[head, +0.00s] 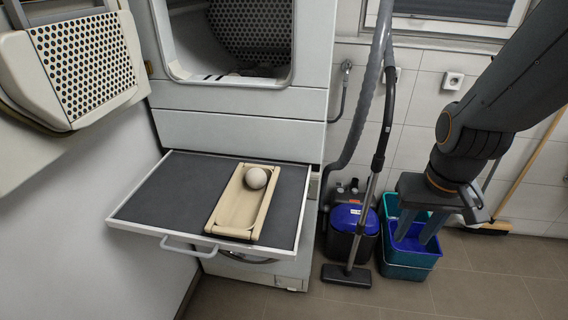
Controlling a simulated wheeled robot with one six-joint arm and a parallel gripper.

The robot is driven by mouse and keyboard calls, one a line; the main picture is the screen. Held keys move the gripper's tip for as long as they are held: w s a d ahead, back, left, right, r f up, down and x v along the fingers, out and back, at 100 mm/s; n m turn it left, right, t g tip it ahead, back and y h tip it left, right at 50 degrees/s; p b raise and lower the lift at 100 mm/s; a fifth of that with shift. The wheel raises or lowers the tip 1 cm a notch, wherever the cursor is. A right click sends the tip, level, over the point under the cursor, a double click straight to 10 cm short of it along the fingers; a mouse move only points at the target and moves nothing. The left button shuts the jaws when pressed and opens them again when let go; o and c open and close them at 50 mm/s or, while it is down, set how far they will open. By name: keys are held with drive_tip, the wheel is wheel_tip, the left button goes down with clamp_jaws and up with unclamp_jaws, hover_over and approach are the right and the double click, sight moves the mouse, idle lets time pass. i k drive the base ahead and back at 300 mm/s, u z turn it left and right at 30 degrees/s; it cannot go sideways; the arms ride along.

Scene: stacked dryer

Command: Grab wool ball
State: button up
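The wool ball (256,178) is pale and round. It lies at the back end of a shallow wooden tray (234,213), which rests on the dark pull-out shelf (165,195) of the stacked dryer. My gripper (414,238) hangs at the right of the picture, fingers pointing down and apart, with nothing seen between them. It is well to the right of the ball and touches neither ball nor tray. In the picture, its fingers overlap the buckets behind.
The dryer drum (250,35) is open above the shelf, its perforated door (85,55) swung left. A vacuum tube (375,165) and blue-lidded canister (352,220) stand between shelf and gripper. Teal and blue buckets (408,262) stand on the floor, a broom (525,170) farther right.

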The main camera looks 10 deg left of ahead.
sight(257, 179)
drive_tip(key=u, duration=0.15)
drive_tip(key=i, duration=1)
drive_tip(key=u, duration=0.55)
